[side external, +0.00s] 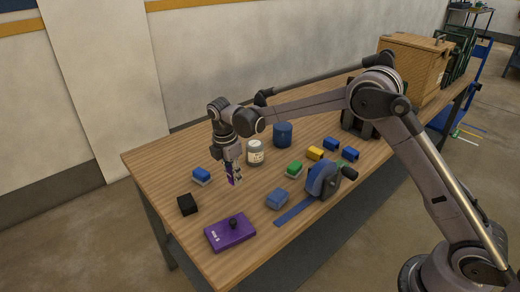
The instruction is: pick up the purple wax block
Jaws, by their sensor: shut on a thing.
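My gripper (235,180) points down over the left half of the wooden table. It is shut on a small purple block, the purple wax block (236,171), which shows as a purple patch between the fingers. The fingers hide much of the block. It is too small to tell whether the block touches the table or hangs just above it.
A blue and white block (201,175) and a black block (187,204) lie left of my gripper. A purple box with a black knob (230,233) is in front. A pale jar (256,153) and a blue canister (283,134) stand behind right. Blue, green and yellow blocks lie right.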

